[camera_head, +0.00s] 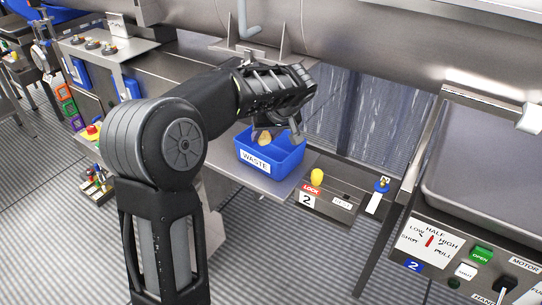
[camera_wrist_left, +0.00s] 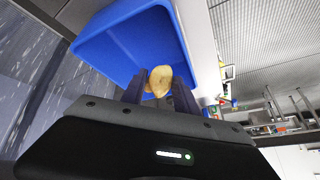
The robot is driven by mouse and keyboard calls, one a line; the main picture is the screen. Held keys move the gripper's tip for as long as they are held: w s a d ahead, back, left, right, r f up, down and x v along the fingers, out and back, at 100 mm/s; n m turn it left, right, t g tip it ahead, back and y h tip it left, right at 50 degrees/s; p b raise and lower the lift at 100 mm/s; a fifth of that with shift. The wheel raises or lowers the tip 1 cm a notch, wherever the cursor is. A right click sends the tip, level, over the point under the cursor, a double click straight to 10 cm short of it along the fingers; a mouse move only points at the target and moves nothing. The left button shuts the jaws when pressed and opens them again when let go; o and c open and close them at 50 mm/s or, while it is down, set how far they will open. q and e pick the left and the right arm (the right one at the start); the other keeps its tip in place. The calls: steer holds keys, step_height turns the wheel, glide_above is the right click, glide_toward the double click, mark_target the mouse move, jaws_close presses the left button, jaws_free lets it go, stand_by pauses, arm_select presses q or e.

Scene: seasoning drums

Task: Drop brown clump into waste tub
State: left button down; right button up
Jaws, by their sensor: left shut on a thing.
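My left gripper (camera_head: 277,134) reaches down to the blue waste tub (camera_head: 290,165), which has a white WASTE label on its front. It is shut on a yellow-brown clump (camera_head: 264,139), which shows just above or inside the tub's rim. In the left wrist view the clump (camera_wrist_left: 160,79) sits between the two dark fingers (camera_wrist_left: 158,92), with the blue tub (camera_wrist_left: 120,45) behind it. I cannot tell whether the clump touches the tub. My right gripper is not in view.
The tub stands on a grey shelf (camera_head: 243,181). A large metal tray (camera_head: 480,190) and a control panel (camera_head: 430,240) are farther right. A ribbed floor lies below.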

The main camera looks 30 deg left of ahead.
arm_select(q)
steer(key=c, duration=0.9)
jaws_free()
steer(key=shift+o, duration=0.2)
steer(key=v, duration=0.7)
steer(key=shift+d+r+b, duration=0.15)
steer(key=shift+r+b, duration=0.15)
steer(key=shift+r, duration=0.05)
steer(key=shift+s, duration=0.15)
